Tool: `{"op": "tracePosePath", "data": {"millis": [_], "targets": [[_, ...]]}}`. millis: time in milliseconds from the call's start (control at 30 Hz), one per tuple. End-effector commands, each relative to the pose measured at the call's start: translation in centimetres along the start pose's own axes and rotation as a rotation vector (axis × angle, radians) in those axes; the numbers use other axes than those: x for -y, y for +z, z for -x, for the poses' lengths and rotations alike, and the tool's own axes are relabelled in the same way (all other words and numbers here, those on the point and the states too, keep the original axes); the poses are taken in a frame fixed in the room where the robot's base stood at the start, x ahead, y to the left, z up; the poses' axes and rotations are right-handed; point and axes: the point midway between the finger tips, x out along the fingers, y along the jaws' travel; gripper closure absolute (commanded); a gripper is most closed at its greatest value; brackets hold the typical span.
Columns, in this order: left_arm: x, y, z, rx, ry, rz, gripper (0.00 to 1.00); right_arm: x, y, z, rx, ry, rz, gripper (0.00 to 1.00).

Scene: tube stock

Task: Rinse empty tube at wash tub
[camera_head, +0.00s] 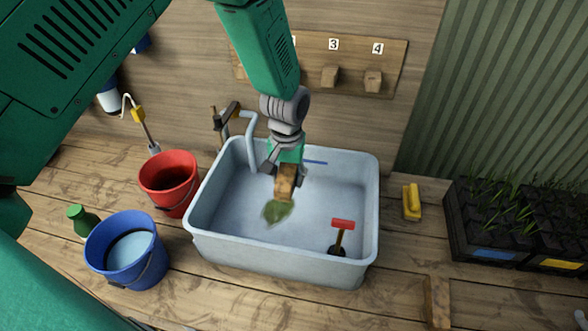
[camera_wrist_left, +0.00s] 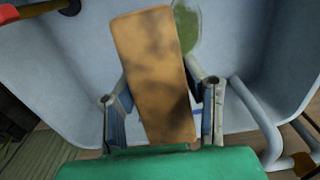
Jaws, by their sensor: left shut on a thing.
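My left gripper (camera_head: 285,172) is over the inside of the pale grey wash tub (camera_head: 205,205) and is shut on a brown-orange oblong piece, likely the tube (camera_head: 286,184). In the left wrist view the tube (camera_wrist_left: 152,75) lies between the two fingers, its face marked with dark smudges. Its open end and inside are hidden. Just past its far end is a green, see-through oval patch (camera_head: 277,211); I cannot tell whether they touch. A grey curved spout (camera_head: 251,128) rises at the tub's back left. My right gripper is not in view.
A red-topped tool (camera_head: 343,225) stands in the tub's front right. A red bucket (camera_head: 168,180), a blue bucket (camera_head: 125,250) and a green bottle (camera_head: 82,222) are left. A yellow brush (camera_head: 411,202) and black seedling trays (camera_head: 460,240) are right.

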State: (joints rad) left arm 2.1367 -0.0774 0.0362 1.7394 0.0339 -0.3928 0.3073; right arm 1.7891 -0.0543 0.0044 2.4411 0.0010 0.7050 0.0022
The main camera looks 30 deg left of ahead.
Motion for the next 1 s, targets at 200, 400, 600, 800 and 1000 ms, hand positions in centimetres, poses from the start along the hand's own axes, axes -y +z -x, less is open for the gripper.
{"op": "tracePosePath", "data": {"millis": [200,400,600,800,1000], "targets": [[-0.5,0.2,-2.2,0.0,-0.006,0.0,0.82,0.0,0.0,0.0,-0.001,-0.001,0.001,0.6],[-0.9,0.4,-4.0,-0.001,-0.01,-0.001,0.82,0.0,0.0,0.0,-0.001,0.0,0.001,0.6],[-0.5,0.2,-6.2,0.0,-0.006,0.0,0.82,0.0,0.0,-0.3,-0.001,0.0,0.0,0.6],[-0.1,0.1,-8.6,0.0,-0.002,0.002,0.82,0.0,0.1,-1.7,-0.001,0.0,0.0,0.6],[-0.3,0.1,-10.5,-0.001,-0.003,0.001,0.82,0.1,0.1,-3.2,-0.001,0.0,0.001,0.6]]}}
